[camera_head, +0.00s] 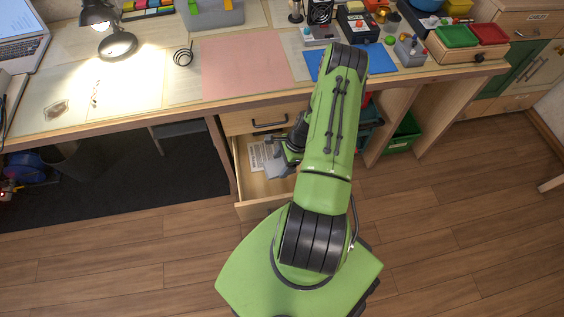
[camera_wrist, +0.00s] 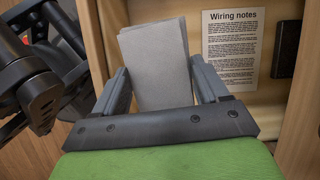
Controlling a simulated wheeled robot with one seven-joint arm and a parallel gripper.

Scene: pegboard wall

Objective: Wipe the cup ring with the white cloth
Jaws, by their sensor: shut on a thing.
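A folded pale grey-white cloth (camera_wrist: 155,42) stands up between the fingers of my gripper (camera_wrist: 158,72), which is shut on it. In the head view the cloth (camera_head: 273,172) shows as a small pale patch at my gripper (camera_head: 279,162), over the open drawer and below the desk top. My arm hides part of the gripper there. A faint brown ring-like mark (camera_head: 56,109), likely the cup ring, lies on the desk at the far left, well apart from my gripper. A dark squiggly mark (camera_head: 96,93) is to its right.
The open drawer (camera_head: 262,208) holds a printed sheet, "Wiring notes" (camera_wrist: 230,48). A lit lamp (camera_head: 117,45), a black coil (camera_head: 183,56) and a laptop (camera_head: 22,38) stand on the desk. The pink mat (camera_head: 245,65) is clear. Boxes and trays crowd the right.

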